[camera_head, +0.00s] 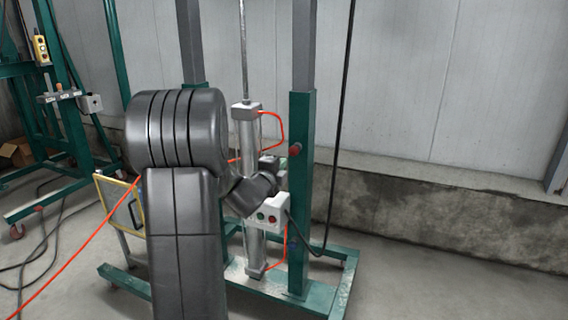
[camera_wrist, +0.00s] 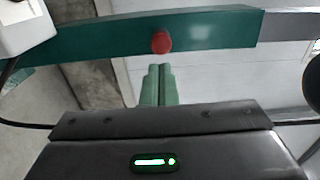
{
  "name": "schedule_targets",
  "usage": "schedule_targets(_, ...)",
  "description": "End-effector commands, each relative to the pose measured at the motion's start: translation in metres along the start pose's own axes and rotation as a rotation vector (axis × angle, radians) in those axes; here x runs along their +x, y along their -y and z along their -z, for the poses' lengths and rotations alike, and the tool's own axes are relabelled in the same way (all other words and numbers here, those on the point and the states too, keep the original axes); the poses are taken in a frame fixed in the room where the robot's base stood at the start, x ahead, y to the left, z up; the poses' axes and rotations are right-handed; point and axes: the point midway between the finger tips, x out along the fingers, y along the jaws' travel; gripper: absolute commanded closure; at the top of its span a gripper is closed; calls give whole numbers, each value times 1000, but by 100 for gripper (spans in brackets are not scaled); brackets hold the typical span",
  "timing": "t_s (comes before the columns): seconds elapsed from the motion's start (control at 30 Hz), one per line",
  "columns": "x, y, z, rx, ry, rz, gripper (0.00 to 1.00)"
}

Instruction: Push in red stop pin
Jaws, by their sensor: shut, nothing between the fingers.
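The red stop pin (camera_wrist: 161,42) shows in the wrist view as a round red knob on the side of a green post (camera_wrist: 215,29). It also shows in the head view (camera_head: 295,149) on the right green post (camera_head: 300,200) of the stand. My gripper (camera_wrist: 160,70) is shut and empty, its two pale green fingers side by side. In the wrist view the fingertips lie just below the knob and in line with it. I cannot tell how much depth lies between them. In the head view my arm hides much of the stand's middle.
A white control box (camera_head: 268,213) with coloured buttons sits left of the post; its corner shows in the wrist view (camera_wrist: 22,28). A cylinder (camera_head: 246,135) with orange hoses stands behind my arm. A black cable (camera_head: 340,110) hangs right of the post. Floor at right is clear.

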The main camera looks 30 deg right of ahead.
Motion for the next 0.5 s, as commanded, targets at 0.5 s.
schedule_targets(0.5, -69, 0, 0, 1, 1, 0, 100)
